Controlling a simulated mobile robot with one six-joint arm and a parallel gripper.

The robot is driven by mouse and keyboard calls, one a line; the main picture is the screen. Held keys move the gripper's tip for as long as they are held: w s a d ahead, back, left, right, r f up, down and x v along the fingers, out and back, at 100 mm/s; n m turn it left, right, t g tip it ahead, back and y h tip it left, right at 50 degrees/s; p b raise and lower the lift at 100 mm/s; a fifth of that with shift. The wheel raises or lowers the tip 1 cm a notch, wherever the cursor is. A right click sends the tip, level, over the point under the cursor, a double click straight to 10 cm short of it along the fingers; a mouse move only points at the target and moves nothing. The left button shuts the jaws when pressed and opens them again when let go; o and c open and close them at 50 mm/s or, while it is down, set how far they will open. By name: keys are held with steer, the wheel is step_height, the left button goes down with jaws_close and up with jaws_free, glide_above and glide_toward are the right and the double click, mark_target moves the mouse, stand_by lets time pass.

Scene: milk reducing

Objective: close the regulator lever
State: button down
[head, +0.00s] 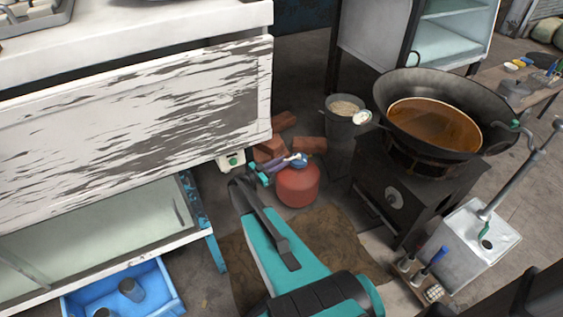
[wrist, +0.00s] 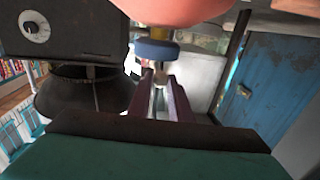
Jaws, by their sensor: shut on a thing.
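The red gas cylinder (head: 297,185) stands on the floor beside the stove block. Its blue regulator (head: 299,161) sits on top. The wrist view is upside down and shows the cylinder (wrist: 180,10) at the top edge with the blue regulator (wrist: 156,50) below it. A small pale piece, apparently the regulator lever (wrist: 161,79), sticks out from the regulator toward me. My gripper (head: 286,163) reaches the regulator from the left; in the wrist view its purple fingers (wrist: 160,84) are shut on this pale piece. The fingers partly hide the lever, so its exact angle is unclear.
The white peeling counter (head: 140,100) is at the left, with a blue crate (head: 150,285) below. Bricks (head: 311,145) and a bucket (head: 343,125) stand behind the cylinder. A large wok (head: 400,85) on the black stove (head: 395,195) is to the right.

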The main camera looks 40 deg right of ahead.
steer(key=shift+w+a, duration=0.1)
steer(key=shift+w, duration=0.05)
steer(key=c, duration=1.6)
jaws_free()
steer(key=a, duration=0.4)
steer(key=w+a+p, duration=0.1)
steer(key=a, duration=0.7)
steer(key=shift+w, duration=0.2)
steer(key=shift+s+d, duration=0.1)
steer(key=shift+s, duration=0.1)
